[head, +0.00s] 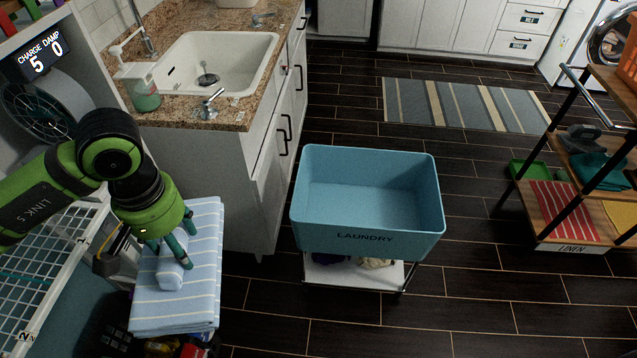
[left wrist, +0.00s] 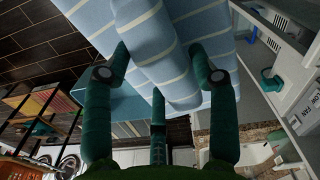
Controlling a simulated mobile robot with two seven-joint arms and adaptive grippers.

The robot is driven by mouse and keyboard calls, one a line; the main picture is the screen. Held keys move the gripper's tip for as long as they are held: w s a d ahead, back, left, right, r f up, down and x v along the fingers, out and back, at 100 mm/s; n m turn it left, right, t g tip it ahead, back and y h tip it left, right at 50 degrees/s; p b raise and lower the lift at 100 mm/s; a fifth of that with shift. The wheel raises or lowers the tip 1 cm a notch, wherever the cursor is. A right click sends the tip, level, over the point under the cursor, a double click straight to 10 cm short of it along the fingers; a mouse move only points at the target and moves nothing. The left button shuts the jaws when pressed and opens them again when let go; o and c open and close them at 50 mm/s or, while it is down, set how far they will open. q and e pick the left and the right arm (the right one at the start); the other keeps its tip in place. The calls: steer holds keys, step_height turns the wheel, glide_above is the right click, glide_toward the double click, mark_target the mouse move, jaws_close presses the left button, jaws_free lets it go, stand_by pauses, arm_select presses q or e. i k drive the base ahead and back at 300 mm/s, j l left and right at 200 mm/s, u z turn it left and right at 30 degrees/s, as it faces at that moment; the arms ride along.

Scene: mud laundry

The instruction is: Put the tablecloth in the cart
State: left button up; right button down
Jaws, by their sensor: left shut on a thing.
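The tablecloth (head: 205,285), light blue with white stripes, is folded in a flat pile at the lower left of the head view. My left gripper (head: 172,258) points down onto it and is shut on a raised fold of the cloth. In the left wrist view the green fingers (left wrist: 160,62) stand on both sides of that fold, and the striped cloth (left wrist: 190,22) fills the top. What lies under the cloth is mostly hidden. The cart (head: 428,222) is a light blue tub marked LAUNDRY, empty, to the right of the cloth. My right gripper is not in view.
A counter with a white sink (head: 248,85) stands between the cloth and the back wall. A white wire rack (head: 52,260) is at the left. A shelf marked LINEN (head: 570,248) stands at the right. Dark floor (head: 480,310) around the cart is clear.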

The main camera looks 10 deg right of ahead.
mark_target(361, 218)
steer(key=i+l+z, duration=0.15)
steer(key=z, duration=0.2)
steer(key=i+z, duration=0.45)
steer(key=z, duration=0.2)
steer(key=i, duration=0.5)
